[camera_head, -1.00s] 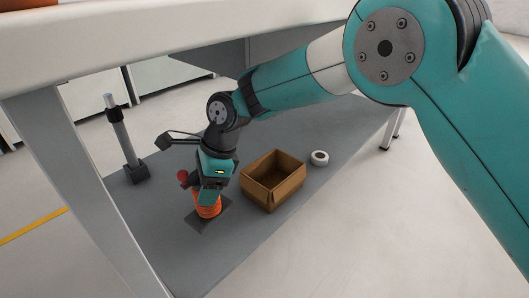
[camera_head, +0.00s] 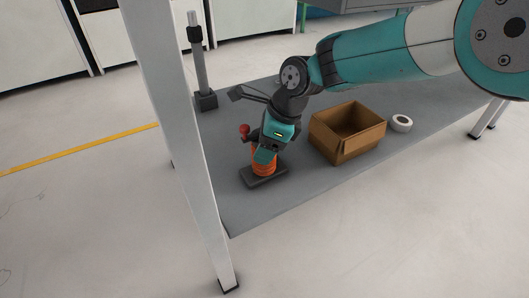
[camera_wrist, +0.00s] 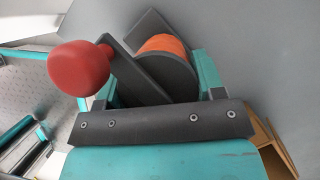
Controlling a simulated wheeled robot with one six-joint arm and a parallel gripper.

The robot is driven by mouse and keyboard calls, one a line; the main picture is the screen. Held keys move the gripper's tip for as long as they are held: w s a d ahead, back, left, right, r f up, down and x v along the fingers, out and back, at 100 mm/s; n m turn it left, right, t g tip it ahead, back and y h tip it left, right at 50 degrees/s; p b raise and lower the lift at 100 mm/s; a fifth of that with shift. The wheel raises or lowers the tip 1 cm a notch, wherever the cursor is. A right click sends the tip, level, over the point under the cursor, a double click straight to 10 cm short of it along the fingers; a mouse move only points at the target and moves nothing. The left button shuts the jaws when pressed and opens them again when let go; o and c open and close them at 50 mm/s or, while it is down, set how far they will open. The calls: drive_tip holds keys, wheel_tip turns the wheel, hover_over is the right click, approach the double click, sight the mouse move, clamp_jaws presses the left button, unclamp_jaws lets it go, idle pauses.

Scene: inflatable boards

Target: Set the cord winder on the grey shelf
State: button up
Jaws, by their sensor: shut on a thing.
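The cord winder (camera_head: 264,165) has an orange spool, a dark flat base and a red crank knob. It is upright over the near left part of the grey shelf (camera_head: 225,190), the lower board of a bench. Its base looks at or just above the shelf; I cannot tell whether it touches. My gripper (camera_head: 264,153) comes from above and is shut on the winder. In the wrist view, the winder's orange spool (camera_wrist: 165,45) and dark flange sit between my teal fingers (camera_wrist: 160,85), with the red knob out to the left. My gripper hides part of the spool.
An open cardboard box (camera_head: 347,140) stands right of the winder, with a white tape roll (camera_head: 401,123) beyond it. A dark post on a block (camera_head: 203,75) stands at the back left. A white bench leg (camera_head: 175,120) rises at the left. Bare shelf lies in front.

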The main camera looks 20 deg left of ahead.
drive_tip(key=shift+f, duration=0.1)
drive_tip(key=o, duration=1.2)
drive_tip(key=shift+f, duration=0.15)
drive_tip(key=p+v, duration=0.7)
drive_tip(key=v, duration=0.5)
